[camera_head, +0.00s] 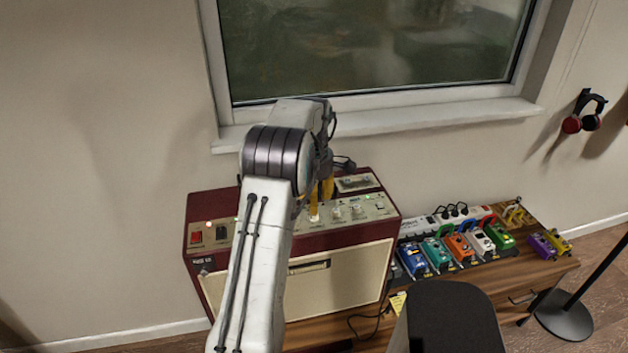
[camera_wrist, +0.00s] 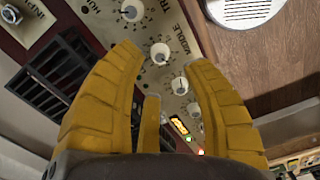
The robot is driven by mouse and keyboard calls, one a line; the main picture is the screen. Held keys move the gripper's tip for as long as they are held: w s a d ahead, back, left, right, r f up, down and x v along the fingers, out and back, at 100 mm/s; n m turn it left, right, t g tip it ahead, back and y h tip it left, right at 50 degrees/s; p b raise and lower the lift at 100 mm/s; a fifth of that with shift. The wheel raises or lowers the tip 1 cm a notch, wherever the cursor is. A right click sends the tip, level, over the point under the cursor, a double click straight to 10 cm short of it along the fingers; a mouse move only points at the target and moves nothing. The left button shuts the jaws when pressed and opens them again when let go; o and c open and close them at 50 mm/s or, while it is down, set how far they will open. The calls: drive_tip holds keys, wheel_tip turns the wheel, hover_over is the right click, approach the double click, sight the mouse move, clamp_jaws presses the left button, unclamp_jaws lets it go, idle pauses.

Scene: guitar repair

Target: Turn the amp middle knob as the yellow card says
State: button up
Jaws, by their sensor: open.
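The amp (camera_head: 335,275) is a dark red box with a cream front and a control panel along its top. In the wrist view the middle knob (camera_wrist: 160,53), pale and round beside the word MIDDLE, shows between the tips of my yellow gripper (camera_wrist: 164,60). The fingers are spread, with a gap seen on both sides of the knob. In the head view my gripper (camera_head: 318,200) is over the panel, partly hidden by my arm. A small yellow card (camera_head: 398,302) is by the amp's right side; its writing is too small to read.
Other knobs (camera_wrist: 180,85) sit close along the same panel. A black vent grille (camera_wrist: 55,75) is behind the panel. Several coloured pedals (camera_head: 460,245) stand on the wooden bench (camera_head: 522,276) right of the amp. A window sill (camera_head: 400,122) juts out above.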

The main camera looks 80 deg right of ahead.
wheel_tip(320, 180, up, 7)
idle(0.4)
idle(0.8)
